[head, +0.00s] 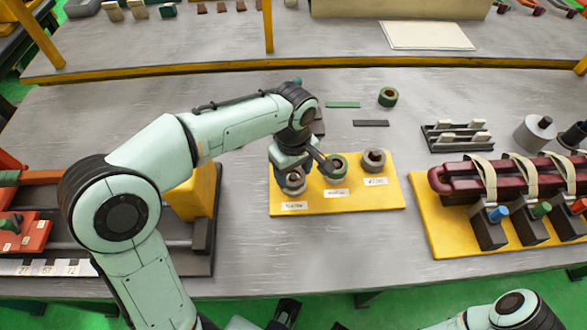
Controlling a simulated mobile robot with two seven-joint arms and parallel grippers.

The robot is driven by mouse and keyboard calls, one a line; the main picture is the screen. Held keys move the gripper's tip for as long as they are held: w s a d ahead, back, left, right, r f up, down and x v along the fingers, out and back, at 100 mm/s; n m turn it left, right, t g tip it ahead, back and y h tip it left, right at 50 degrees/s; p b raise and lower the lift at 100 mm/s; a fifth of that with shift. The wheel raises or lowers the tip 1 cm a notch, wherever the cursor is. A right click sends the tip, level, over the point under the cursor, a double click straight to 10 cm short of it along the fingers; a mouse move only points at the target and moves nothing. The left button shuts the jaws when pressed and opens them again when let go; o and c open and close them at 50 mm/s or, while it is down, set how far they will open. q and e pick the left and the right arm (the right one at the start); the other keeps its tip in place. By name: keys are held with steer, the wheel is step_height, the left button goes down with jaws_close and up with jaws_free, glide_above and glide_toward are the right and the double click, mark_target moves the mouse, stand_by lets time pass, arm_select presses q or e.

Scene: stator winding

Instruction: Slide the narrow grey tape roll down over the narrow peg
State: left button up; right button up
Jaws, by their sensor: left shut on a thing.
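The grey tape roll (294,182) is at the left position of the yellow board (315,207). My left gripper (296,172) reaches down from above and is shut on this roll. The roll is upright, with its opening facing up. The narrow peg cannot be made out; the gripper and roll cover that spot, so I cannot tell how far the roll is around it. A green roll (337,164) sits at the middle position, close beside the gripper's right finger. A grey-brown roll (374,160) sits at the right position.
Small white labels (336,193) lie in front of the positions. A loose green roll (388,97) and flat strips (371,123) lie behind the board. A dark red stator fixture (510,180) stands at right, and a red-and-grey fixture (30,225) at left. The grey table in front is clear.

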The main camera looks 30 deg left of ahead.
arm_select(q)
steer(key=o, duration=1.1)
step_height(320, 180, up, 13)
steer(key=p, duration=0.2)
steer(key=shift+r+p, duration=0.2)
steer(key=shift+p, duration=0.2)
